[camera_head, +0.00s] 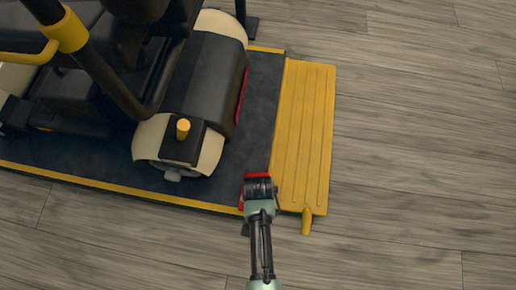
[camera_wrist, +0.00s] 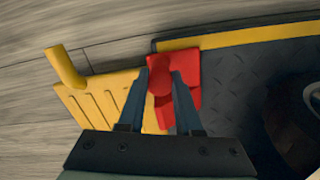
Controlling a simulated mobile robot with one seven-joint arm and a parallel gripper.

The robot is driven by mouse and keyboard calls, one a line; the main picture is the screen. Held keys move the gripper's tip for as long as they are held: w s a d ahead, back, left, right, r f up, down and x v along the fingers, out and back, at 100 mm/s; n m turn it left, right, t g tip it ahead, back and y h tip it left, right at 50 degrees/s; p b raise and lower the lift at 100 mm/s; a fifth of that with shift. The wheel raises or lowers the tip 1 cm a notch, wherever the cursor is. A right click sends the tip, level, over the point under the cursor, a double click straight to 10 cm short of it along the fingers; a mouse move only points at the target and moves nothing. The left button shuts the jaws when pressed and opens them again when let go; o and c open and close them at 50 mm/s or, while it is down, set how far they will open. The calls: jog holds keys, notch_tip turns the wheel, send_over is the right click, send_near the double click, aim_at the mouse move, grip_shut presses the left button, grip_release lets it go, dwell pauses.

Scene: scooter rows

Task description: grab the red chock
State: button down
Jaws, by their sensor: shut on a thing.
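The red chock (camera_wrist: 187,69) sits between the two fingers of my gripper (camera_wrist: 160,78) in the wrist view, with the fingers closed on its rounded knob. In the head view the red chock (camera_head: 258,176) shows as a red edge around the end of my gripper (camera_head: 259,186), which covers most of it. The chock is at the near right corner of the dark platform, beside the yellow ramp. I cannot tell whether it touches the platform.
A scooter (camera_head: 200,85) with black body and cream wheel covers stands on the dark platform (camera_head: 262,95) with yellow edging. A yellow ramp (camera_head: 305,130) with a peg (camera_head: 307,221) borders it on the right. The wooden floor (camera_head: 425,150) farther right is clear.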

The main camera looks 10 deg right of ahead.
jog(key=c, duration=0.5)
grip_release()
notch_tip(320, 180, up, 13)
jog(key=p, duration=0.9)
